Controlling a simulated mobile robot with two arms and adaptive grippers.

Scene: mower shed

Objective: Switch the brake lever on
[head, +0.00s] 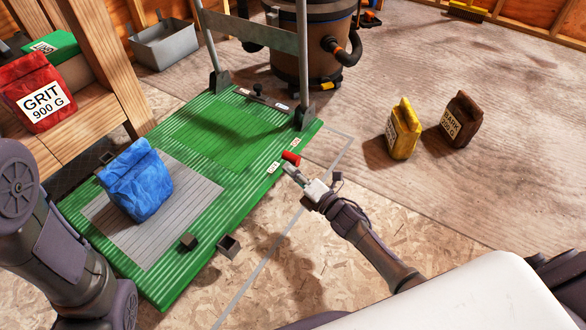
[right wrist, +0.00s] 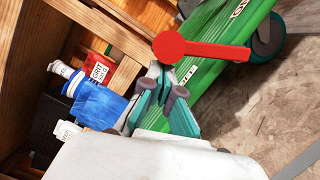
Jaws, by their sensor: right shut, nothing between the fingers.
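The brake lever (head: 291,157) is small and red, at the right edge of the green cart deck (head: 190,258). In the right wrist view the lever (right wrist: 215,50) shows a round red hub with a flat arm pointing right in the picture. Small white labels (head: 273,167) sit near it on the deck edge; their text is too small to read. My right gripper (head: 289,168) is shut and empty, its tips close beside the lever. In the right wrist view the gripper tips (right wrist: 157,74) are just below the hub; I cannot tell whether they touch. My left gripper is out of view.
Metal uprights (head: 302,60) rise at the deck's far end. A vacuum (head: 310,45) stands behind. Yellow (head: 403,130) and brown (head: 460,120) bags stand on the floor at right. Floor between is clear.

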